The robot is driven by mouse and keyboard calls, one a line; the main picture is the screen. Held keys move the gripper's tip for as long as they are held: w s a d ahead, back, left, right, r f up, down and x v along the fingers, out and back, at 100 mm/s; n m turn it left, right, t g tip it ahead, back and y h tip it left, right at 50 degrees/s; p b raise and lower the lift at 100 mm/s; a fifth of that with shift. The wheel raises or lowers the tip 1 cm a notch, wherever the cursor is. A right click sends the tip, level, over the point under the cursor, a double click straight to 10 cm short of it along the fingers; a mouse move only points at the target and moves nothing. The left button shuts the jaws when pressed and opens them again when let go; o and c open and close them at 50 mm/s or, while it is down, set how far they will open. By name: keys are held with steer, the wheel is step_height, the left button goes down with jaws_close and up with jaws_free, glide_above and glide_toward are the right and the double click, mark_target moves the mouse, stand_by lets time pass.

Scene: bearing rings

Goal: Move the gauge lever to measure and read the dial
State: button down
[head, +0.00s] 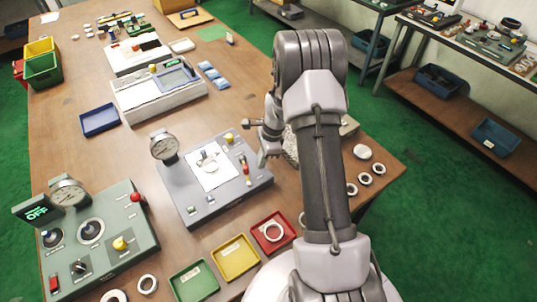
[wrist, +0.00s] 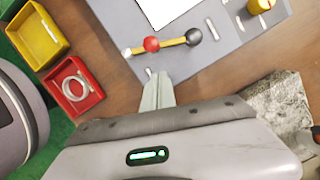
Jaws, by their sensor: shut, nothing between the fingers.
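The gauge fixture is a blue-grey plate (head: 230,194) on the table, with a round dial (head: 163,147) at its back left. The dial's reading is too small to make out. A white pad on the plate carries a small metal part (head: 209,160). The gauge lever (head: 245,170) is at the plate's right side. In the wrist view the lever (wrist: 172,42) is a yellow bar with a red ball, a black ball and a pale end. My gripper (wrist: 158,78) is shut and empty, its fingertips near the plate's edge, apart from the lever. It also shows in the head view (head: 263,160).
Red (head: 287,232), yellow (head: 235,258) and green (head: 193,283) trays stand in front; the red holds a ring. A green machine (head: 95,240) with a display reading OFF is at left. Loose rings (head: 365,179) lie at right.

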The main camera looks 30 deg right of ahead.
mark_target(245, 168)
steer(key=shift+w+a+r, duration=0.1)
steer(key=shift+w+a, duration=0.1)
steer(key=shift+a, duration=0.4)
steer(key=shift+w+a, duration=0.15)
steer(key=shift+a, duration=0.45)
